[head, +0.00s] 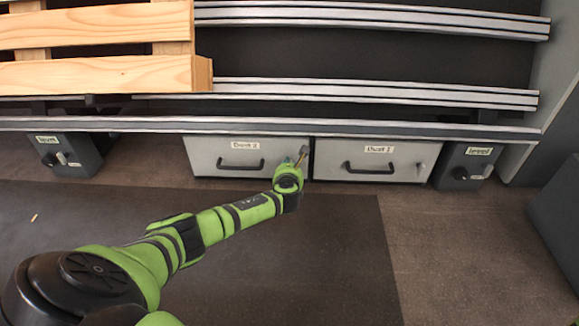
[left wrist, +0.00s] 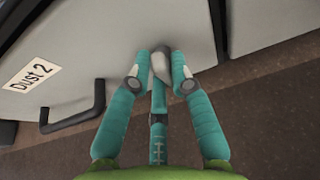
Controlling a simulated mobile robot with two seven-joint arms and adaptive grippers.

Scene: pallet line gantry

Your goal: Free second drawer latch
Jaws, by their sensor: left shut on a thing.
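The drawer labelled "Dust 2" (head: 222,163) sits low under the rails, and its front looks closed. It also shows in the left wrist view (left wrist: 130,40) with its black handle (left wrist: 78,112). My left gripper (head: 302,157) is at the right end of this drawer front, beside the handle. In the left wrist view the two teal fingers of the gripper (left wrist: 162,72) close around a small grey latch (left wrist: 161,62) near the drawer's right edge. The fingers hide part of the latch. My right gripper is in neither view.
The drawer labelled "Dust 1" (head: 365,163) is just to the right, with its own small latch (head: 421,168). Dark "level" boxes (head: 67,160) flank the drawers. A wooden pallet (head: 95,75) lies on the rails above.

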